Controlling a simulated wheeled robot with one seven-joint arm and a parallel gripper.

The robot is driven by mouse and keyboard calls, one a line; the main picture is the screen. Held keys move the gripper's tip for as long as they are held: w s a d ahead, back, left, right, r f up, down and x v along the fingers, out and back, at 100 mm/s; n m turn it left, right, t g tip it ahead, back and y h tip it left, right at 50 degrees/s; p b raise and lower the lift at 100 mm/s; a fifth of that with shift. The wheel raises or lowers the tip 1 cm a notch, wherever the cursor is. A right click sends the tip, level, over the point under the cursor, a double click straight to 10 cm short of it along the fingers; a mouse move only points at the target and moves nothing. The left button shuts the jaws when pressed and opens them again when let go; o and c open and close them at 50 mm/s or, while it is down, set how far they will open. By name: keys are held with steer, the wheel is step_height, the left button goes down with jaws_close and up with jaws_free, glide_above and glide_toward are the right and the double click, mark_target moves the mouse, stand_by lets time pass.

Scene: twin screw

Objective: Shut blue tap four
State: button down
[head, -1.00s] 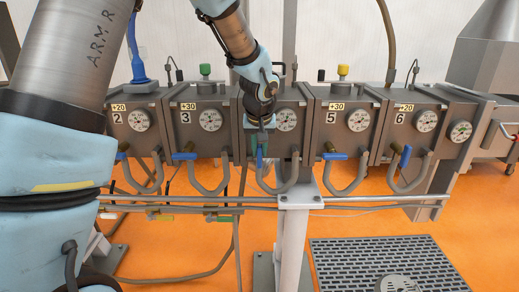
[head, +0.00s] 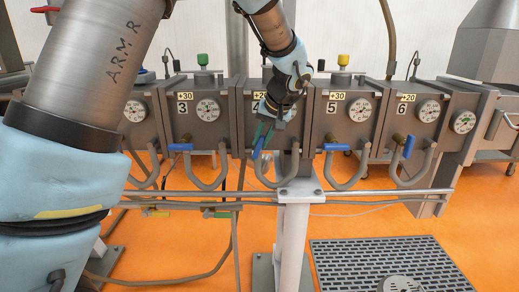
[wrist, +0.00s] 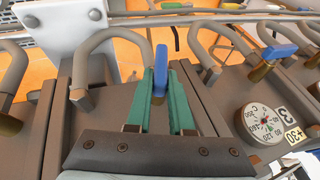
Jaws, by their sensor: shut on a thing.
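Box four (head: 252,83) is partly hidden behind my wrist, so its number and gauge show only in part. Its blue tap handle (head: 258,148) points mostly up and down, with its lower end tilted a little to the left. My gripper (head: 264,131) is at this handle, coming down from the upper right. In the wrist view, the blue handle (wrist: 161,62) stands between the two green fingers of my gripper (wrist: 161,82). The fingers are shut on it.
Blue tap three (head: 181,147) and blue tap five (head: 337,147) lie level; blue tap six (head: 408,147) is steep. Curved grey pipes hang below the boxes. A horizontal rail (head: 380,194) and a grey post (head: 293,235) stand in front. A floor grate (head: 440,262) lies at right.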

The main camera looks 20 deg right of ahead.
steer(key=shift+s+d+f+m+t+y+b, duration=0.15)
steer(key=shift+d+f+m+t+y+b, duration=0.3)
steer(key=shift+t+y+b, duration=1)
steer(key=shift+s+d+f+m+t+y+b, duration=0.15)
steer(key=shift+f+m+t+y, duration=0.55)
steer(key=shift+y, duration=1.5)
steer(key=shift+s+d+f+m+t+y+b, duration=0.1)
steer(key=shift+d+f+m+t+y+b, duration=0.15)
steer(key=shift+m+t+y+b, duration=1)
steer(key=shift+n+t+y+p, duration=0.3)
steer(key=shift+n+t+y, duration=0.2)
steer(key=shift+t+y, duration=0.1)
steer(key=c, duration=0.8)
jaws_free()
steer(key=shift+d, duration=0.1)
steer(key=b+v, duration=0.2)
steer(key=v, duration=0.8)
steer(key=shift+s+d+b, duration=0.2)
steer(key=shift+s+b, duration=0.1)
